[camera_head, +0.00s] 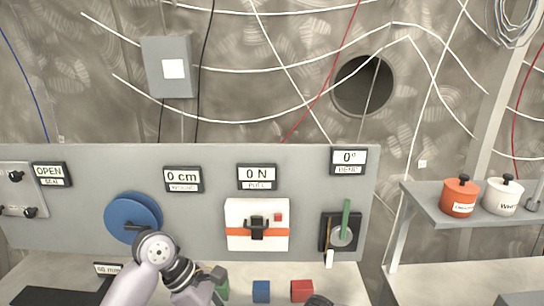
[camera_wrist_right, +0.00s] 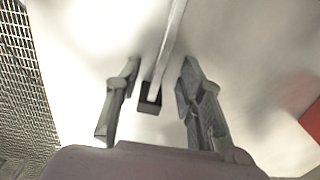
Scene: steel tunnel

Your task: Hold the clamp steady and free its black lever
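I cannot make out the clamp for certain. In the head view, a white box (camera_head: 241,212) with an orange band carries a black handle (camera_head: 257,227) on the grey panel. A plate with black knobs (camera_head: 14,176) is at the far left, beside an "OPEN" sign. My left gripper (camera_head: 212,284) is low in front of the panel, near a green block (camera_head: 223,290); its fingers are unclear. In the right wrist view, my right gripper (camera_wrist_right: 157,100) is open. A small dark block (camera_wrist_right: 150,104) with a pale bar (camera_wrist_right: 170,45) shows between its fingers; whether they touch is unclear.
A blue disc (camera_head: 132,214) and a green-handled fixture (camera_head: 346,218) are on the panel (camera_head: 210,155). A blue block (camera_head: 261,291) and a red block (camera_head: 302,290) sit below. A shelf (camera_head: 424,205) at right bears an orange pot (camera_head: 460,198) and a white pot (camera_head: 503,197).

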